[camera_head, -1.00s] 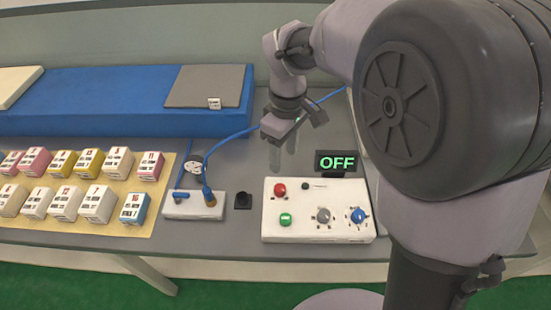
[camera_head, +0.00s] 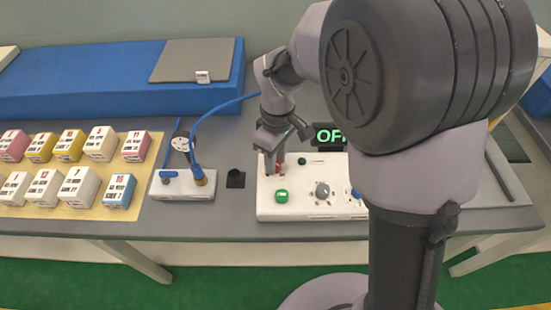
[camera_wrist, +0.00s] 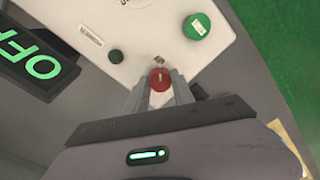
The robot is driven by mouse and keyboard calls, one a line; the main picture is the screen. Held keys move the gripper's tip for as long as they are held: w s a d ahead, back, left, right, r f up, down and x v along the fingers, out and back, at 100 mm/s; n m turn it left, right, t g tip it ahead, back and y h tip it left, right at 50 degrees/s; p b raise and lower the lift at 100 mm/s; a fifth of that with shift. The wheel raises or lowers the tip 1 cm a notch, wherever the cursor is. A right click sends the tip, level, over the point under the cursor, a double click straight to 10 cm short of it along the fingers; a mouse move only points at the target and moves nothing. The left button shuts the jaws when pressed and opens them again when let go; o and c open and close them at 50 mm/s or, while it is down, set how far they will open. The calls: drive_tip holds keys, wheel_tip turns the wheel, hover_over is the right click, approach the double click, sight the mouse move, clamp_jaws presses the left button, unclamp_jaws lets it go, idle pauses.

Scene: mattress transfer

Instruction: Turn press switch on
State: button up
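The white control panel (camera_head: 330,207) lies on the table. It carries a red knob (camera_wrist: 160,78), a green button (camera_head: 282,196), a grey dial (camera_head: 322,190), a small dark button (camera_wrist: 116,56) and a blue knob mostly hidden by my arm in the head view. The display (camera_wrist: 35,62) behind it reads OFF in green. My gripper (camera_wrist: 161,86) points down at the panel. Its two fingers stand on either side of the red knob, apart, with small gaps visible. In the head view my gripper (camera_head: 273,165) partly hides that knob. I cannot tell which control is the press switch.
A white block with a blue hose (camera_head: 182,188) and a small black socket (camera_head: 236,178) lie left of the panel. Several labelled boxes stand on a yellow mat (camera_head: 135,172) farther left. A blue mattress (camera_head: 100,85) lies behind.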

clamp_jaws()
drive_tip(key=m+p, duration=0.1)
drive_tip(key=m, duration=0.7)
drive_tip(key=shift+m, duration=0.3)
drive_tip(key=m, duration=0.4)
drive_tip(key=shift+s, duration=0.1)
drive_tip(key=shift+m+t, duration=0.3)
drive_tip(key=shift+m, duration=2.3)
